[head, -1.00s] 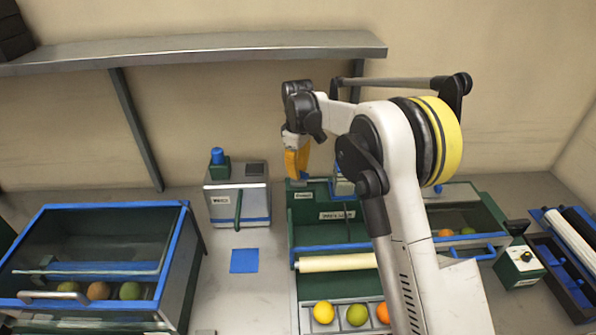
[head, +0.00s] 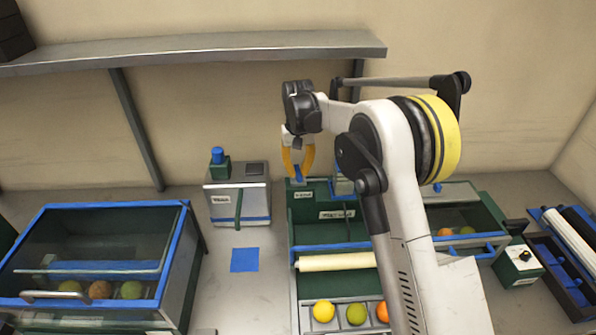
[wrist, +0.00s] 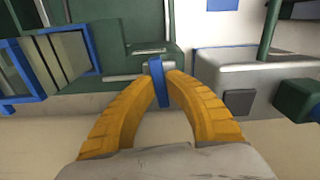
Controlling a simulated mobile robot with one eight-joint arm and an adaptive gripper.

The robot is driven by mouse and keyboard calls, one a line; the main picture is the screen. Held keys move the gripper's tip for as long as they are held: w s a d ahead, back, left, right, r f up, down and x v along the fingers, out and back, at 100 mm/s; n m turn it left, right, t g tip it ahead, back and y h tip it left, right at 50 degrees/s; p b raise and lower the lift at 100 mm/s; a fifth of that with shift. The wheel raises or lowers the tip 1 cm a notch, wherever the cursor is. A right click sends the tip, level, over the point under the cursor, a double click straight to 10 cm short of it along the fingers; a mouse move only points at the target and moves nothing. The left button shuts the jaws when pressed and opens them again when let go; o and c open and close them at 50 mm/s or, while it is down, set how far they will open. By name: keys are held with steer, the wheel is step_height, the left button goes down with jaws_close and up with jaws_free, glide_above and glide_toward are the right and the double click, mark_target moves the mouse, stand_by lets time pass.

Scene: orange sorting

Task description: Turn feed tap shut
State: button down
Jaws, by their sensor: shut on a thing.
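The feed tap shows in the wrist view as a narrow blue handle (wrist: 159,82) in front of a green housing (wrist: 115,60). My gripper (wrist: 160,78) has its two yellow fingers closed in on this handle, one on each side. In the head view my gripper (head: 297,172) points down at the back left corner of the green sorting machine (head: 305,212). A bit of the blue handle (head: 298,175) shows between the fingertips there. My fingers partly cover the handle.
A grey box with a blue knob (head: 238,200) stands left of the machine. A glass-fronted bin (head: 185,235) with fruit is at the far left. A yellow, a green and an orange fruit lie in the front tray (head: 338,304). A shelf (head: 200,45) runs above.

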mark_target(298, 171)
steer(key=shift+m, duration=0.6)
steer(key=c, duration=1.4)
jaws_free()
step_height(298, 171, up, 12)
